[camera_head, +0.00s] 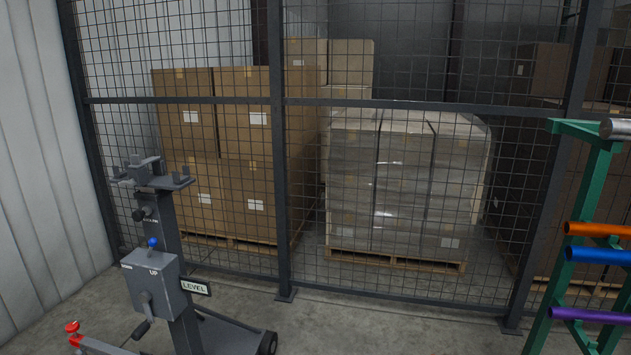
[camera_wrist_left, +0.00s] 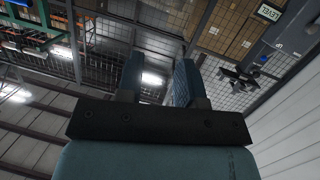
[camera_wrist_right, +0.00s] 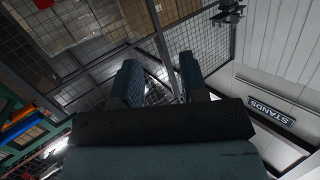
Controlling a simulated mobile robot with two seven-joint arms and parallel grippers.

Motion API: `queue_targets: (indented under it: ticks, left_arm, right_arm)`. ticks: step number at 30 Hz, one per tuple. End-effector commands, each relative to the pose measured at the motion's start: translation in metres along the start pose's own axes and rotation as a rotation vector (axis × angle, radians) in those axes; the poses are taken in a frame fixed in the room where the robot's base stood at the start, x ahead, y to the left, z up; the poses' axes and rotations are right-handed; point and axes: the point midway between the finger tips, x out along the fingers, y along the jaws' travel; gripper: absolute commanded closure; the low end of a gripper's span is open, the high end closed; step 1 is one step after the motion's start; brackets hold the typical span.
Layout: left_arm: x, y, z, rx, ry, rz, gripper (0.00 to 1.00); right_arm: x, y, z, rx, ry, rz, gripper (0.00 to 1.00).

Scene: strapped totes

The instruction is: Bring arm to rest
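My left gripper (camera_wrist_left: 158,82) shows in the left wrist view, its two fingers apart with nothing between them. My right gripper (camera_wrist_right: 158,84) shows in the right wrist view, also with its fingers apart and empty. Neither arm shows in the head view, so where the grippers stand relative to the stand and rack cannot be told there. Both wrist views are tilted and show the mesh fence, walls and ceiling lights behind the fingers.
A grey stand with a crank box (camera_head: 150,285) and a LEVEL sign (camera_head: 195,287) stands front left. A mesh fence (camera_head: 284,190) closes off pallets of brown boxes (camera_head: 235,140) and wrapped boxes (camera_head: 400,185). A green rack (camera_head: 560,230) with coloured bars is at right. Concrete floor (camera_head: 390,325) is clear between.

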Motion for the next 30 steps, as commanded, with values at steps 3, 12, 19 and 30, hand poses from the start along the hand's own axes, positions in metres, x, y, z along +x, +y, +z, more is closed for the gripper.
queue_targets:
  ticks: [3, 12, 19, 30]
  left_arm:
    - [-0.015, -0.004, -0.025, 0.015, -0.089, -0.033, 0.66]
    - [-0.051, -0.019, -0.034, 0.047, -0.294, -0.102, 0.66]
    - [-0.068, -0.025, -0.029, 0.059, -0.373, -0.125, 0.66]
    - [-0.07, -0.026, -0.026, 0.061, -0.381, -0.127, 0.66]
  right_arm:
    - [-0.015, 0.004, -0.025, -0.015, -0.09, 0.033, 0.6]
    - [-0.051, 0.019, -0.034, -0.048, -0.294, 0.101, 0.6]
    - [-0.068, 0.025, -0.029, -0.059, -0.373, 0.125, 0.6]
    - [-0.07, 0.026, -0.026, -0.061, -0.381, 0.127, 0.6]
